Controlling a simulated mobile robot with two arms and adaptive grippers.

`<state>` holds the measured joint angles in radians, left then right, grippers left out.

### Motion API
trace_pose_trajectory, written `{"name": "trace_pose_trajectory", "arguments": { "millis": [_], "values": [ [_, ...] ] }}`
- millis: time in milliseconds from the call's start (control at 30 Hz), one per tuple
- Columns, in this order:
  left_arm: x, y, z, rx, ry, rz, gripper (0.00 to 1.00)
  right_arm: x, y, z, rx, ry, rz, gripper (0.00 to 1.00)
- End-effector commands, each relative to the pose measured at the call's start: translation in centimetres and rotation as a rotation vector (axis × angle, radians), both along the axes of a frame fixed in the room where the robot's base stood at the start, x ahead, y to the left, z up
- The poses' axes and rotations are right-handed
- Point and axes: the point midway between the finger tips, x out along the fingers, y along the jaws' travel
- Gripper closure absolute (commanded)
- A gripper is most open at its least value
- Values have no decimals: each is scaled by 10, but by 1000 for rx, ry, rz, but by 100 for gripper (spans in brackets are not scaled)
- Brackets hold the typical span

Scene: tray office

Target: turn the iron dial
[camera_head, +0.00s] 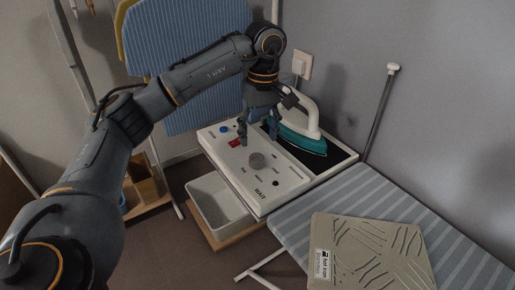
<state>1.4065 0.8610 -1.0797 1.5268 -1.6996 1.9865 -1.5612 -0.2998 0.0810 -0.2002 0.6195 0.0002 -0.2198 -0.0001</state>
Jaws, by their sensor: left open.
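The iron dial appears to be the round grey knob (257,160) on the white control panel (287,196). A teal and white iron (303,137) rests on the dark pad at the panel's back right. My left gripper (258,142) points down above the panel, just behind the knob in the picture, with its fingers apart and nothing between them. I cannot tell how high its tips are above the panel. The knob is in plain view. My right gripper is not in view.
A striped ironing board (290,228) at the front right bears a beige hot iron mat (365,252). A white bin (219,204) stands below the panel. A blue striped board (185,45) leans behind my left arm. A wall socket (302,65) is behind the iron.

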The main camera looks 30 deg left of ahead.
Motion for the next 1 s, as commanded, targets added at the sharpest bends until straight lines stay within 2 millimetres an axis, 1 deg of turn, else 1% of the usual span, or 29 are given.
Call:
{"name": "trace_pose_trajectory", "arguments": {
  "millis": [33, 100, 333, 500, 1000],
  "values": [
    [2, 0, 13, 2, -4, 2, 39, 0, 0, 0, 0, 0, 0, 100],
    [2, 0, 28, 2, -5, 2, 39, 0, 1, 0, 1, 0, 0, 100],
    [3, -1, 48, 2, -1, 0, 39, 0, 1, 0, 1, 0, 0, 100],
    [3, -2, 53, 1, 2, 0, 39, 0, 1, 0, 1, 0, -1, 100],
    [2, -1, 52, 1, 2, 0, 39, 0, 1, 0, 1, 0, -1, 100]
  ]
}}
